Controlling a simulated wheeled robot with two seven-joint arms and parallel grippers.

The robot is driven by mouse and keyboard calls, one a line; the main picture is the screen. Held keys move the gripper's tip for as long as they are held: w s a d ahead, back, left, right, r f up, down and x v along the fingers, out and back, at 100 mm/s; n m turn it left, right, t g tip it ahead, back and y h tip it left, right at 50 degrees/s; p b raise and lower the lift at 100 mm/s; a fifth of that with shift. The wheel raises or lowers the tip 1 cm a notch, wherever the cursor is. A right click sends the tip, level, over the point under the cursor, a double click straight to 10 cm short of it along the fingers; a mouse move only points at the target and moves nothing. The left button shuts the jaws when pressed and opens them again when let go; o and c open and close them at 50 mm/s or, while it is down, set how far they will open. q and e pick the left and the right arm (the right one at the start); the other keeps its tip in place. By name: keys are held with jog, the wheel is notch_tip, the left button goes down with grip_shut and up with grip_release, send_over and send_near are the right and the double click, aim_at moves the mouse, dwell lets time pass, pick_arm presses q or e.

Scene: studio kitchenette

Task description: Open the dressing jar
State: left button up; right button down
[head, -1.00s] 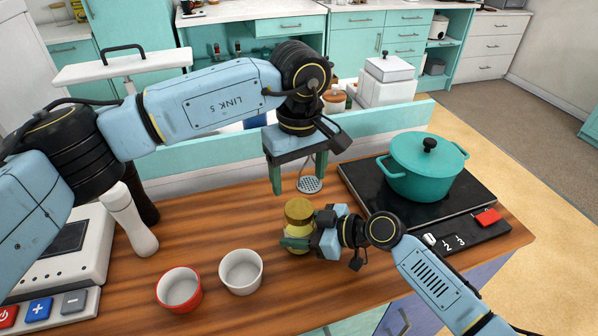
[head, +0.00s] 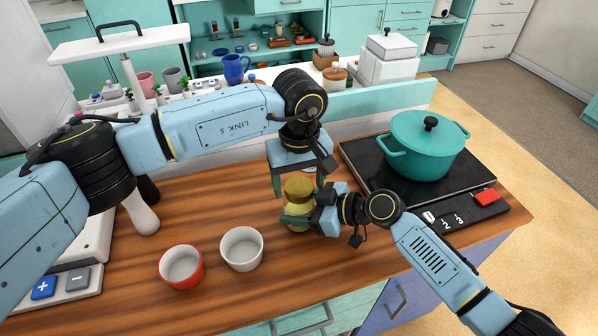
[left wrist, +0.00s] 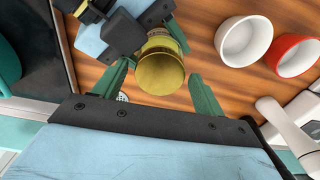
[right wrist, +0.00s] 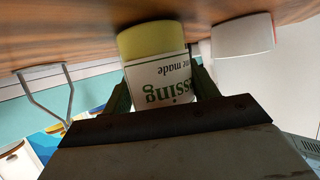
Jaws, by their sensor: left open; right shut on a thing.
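The dressing jar (head: 298,216) stands upright on the wooden counter, with pale yellow contents and a gold lid (head: 299,187). Its white label shows in the right wrist view (right wrist: 160,82), partly lettered "ssing". My right gripper (right wrist: 161,92) is shut on the jar's body from the right side. My left gripper (head: 298,180) points down over the jar, open, with its fingers on either side of the lid. In the left wrist view the lid (left wrist: 160,72) lies between the fingers with gaps, and no contact shows.
A red bowl (head: 180,268) and a white bowl (head: 241,249) stand left of the jar. A teal pot (head: 425,150) sits on the black hob (head: 365,165) to the right. The counter front is clear.

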pick_arm(q)
jog(key=c, duration=1)
jog(key=n, duration=0.4)
jog(key=shift+n, duration=0.3)
jog(key=n, duration=0.5)
jog(key=shift+n, duration=0.3)
jog(key=n, duration=0.5)
jog(key=shift+n, duration=0.3)
jog(key=n, duration=0.4)
jog(key=shift+n, duration=0.3)
jog(key=o, duration=1.1)
jog(key=shift+c, duration=0.2)
